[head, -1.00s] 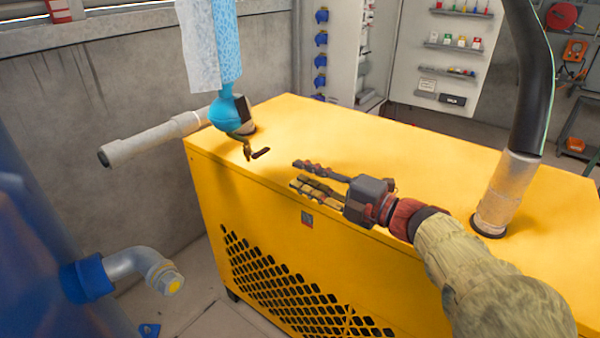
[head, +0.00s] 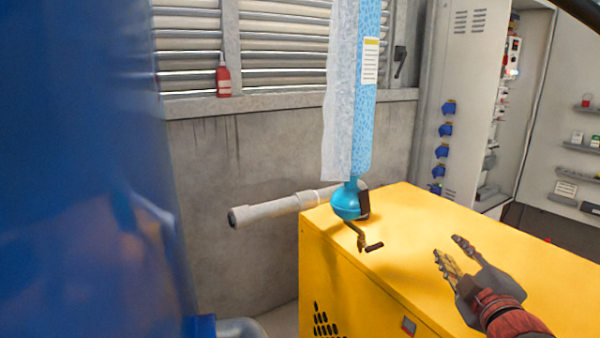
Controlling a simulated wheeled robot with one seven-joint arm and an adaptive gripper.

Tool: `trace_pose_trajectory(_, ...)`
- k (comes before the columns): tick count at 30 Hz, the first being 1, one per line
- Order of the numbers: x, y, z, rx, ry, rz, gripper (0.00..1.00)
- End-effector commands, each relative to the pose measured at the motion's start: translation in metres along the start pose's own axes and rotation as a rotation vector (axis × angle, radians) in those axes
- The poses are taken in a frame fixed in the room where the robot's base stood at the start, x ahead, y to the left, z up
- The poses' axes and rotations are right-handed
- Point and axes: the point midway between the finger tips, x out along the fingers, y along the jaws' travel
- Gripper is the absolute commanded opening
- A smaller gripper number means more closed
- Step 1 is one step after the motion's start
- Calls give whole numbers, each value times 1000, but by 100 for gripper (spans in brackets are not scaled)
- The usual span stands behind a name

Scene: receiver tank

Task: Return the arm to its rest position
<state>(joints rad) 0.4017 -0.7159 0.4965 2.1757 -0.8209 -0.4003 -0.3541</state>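My gripper (head: 447,246) is at the lower right of the head view, over the top of the yellow cabinet (head: 405,215). Its two fingers point up and to the left with a gap between them, and nothing is held. A turquoise ball-shaped valve body (head: 346,203) with a small crank handle (head: 372,246) is to the left of the gripper, clear of the fingers. Only the red-cuffed wrist part of my arm shows; the rest is out of the picture.
A grey pipe (head: 265,211) runs left from the valve body. A blue patterned column (head: 366,110) rises above it. A large blue tank (head: 80,170) fills the left. A red bottle (head: 223,80) stands on the wall ledge. Shelves (head: 575,147) are at the right.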

Motion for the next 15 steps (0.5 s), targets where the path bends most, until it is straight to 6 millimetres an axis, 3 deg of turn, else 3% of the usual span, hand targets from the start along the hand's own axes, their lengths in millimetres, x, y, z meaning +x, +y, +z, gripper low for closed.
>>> trace_pose_trajectory(5, -34, -15, 15, 297, -235, -75, 26)
trace_pose_trajectory(10, -84, -65, 18, 580, -455, -219, 26)
trace_pose_trajectory(15, -149, -126, 1, 803, -651, -416, 26)
